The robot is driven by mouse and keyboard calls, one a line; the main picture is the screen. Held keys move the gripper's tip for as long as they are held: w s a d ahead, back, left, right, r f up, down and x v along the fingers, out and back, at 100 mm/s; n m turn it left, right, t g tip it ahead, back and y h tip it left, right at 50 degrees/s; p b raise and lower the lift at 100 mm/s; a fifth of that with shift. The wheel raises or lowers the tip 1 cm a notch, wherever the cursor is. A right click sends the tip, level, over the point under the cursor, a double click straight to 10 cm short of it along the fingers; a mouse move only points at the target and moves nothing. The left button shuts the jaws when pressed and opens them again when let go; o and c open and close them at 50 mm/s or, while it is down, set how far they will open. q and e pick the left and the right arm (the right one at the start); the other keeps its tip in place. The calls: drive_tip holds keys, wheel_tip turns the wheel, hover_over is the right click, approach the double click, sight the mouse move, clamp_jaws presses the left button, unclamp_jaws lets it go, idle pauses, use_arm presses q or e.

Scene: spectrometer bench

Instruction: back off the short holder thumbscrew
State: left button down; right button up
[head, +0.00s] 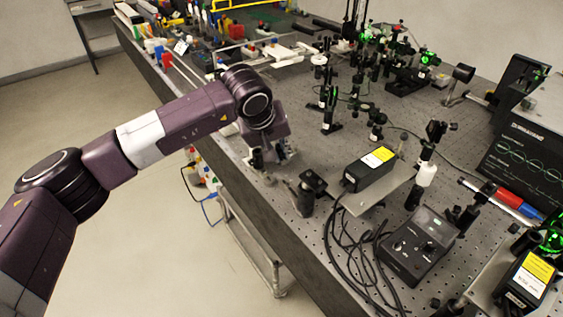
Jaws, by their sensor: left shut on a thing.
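My left gripper (272,160) reaches down to the near left edge of the optical bench (240,165). Its fingers are shut at a short dark post holder (257,159), low above the breadboard. The thumbscrew between the fingertips is too small and too covered by the gripper to make out. My right gripper is not in this view.
A dark post with a flat top (306,198) stands just right of the gripper. Beyond it are a black box with a yellow label (369,168), loose black cables (345,240) and a control box (418,246). Several optics posts stand behind.

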use_arm(q)
drive_tip(key=shift+a+h+b, duration=0.1)
drive_tip(key=shift+h+b, duration=0.2)
drive_tip(key=shift+b, duration=0.1)
drive_tip(key=shift+r, duration=0.1)
drive_tip(key=shift+w, duration=0.1)
drive_tip(key=c, duration=2)
unclamp_jaws()
drive_tip(key=shift+o, duration=0.2)
drive_tip(key=v, duration=1.2)
